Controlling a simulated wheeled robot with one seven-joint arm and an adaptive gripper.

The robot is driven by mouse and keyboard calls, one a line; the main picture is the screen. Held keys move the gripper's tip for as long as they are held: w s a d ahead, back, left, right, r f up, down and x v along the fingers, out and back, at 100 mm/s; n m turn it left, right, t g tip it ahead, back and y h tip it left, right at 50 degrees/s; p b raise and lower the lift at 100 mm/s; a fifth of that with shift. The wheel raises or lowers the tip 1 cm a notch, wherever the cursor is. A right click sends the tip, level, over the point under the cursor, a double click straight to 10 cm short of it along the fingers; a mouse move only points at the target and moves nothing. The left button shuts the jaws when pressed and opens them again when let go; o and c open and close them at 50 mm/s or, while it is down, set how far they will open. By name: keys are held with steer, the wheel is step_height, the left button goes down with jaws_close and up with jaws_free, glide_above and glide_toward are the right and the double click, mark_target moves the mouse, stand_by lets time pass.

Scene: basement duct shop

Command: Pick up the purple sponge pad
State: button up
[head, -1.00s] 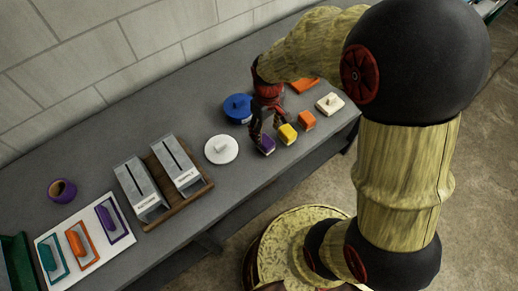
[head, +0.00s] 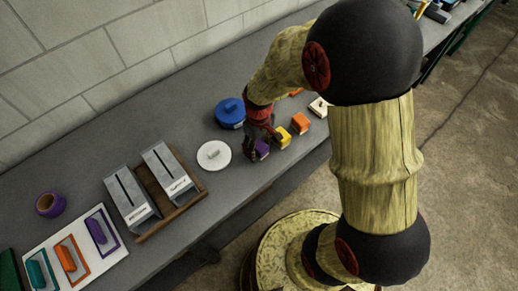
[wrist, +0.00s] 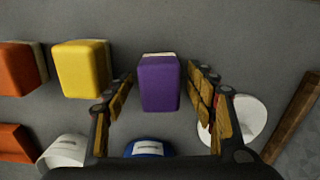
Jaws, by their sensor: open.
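The purple sponge pad (head: 262,149) lies on the grey bench, at the near end of a row of coloured pads. In the wrist view the purple pad (wrist: 158,84) shows in the middle, with a pale layer along its far edge. My gripper (wrist: 160,98) is open, its fingers apart on either side of the pad. There is a gap on both sides, with no clear contact. In the head view my gripper (head: 257,138) is low at the pad and partly hides it.
A yellow pad (wrist: 82,69) and an orange pad (wrist: 16,68) lie beside it. A white round lid (head: 214,155) and a blue round lid (head: 230,113) are close by. Two slotted metal boxes (head: 132,195) stand on a wooden tray (head: 187,208) to the left.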

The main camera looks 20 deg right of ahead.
mark_target(259, 145)
steer(key=shift+c, duration=0.8)
steer(key=c, duration=1.1)
steer(key=shift+r, duration=0.1)
steer(key=shift+w+r, duration=0.1)
steer(key=shift+r, duration=0.4)
step_height(259, 145, up, 2)
steer(key=shift+r+p, duration=0.25)
steer(key=shift+p, duration=0.4)
steer(key=s+d+r+p, duration=0.3)
steer(key=s+d+r, duration=0.2)
steer(key=s+r, duration=0.4)
steer(key=s, duration=0.4)
steer(key=shift+r, duration=0.15)
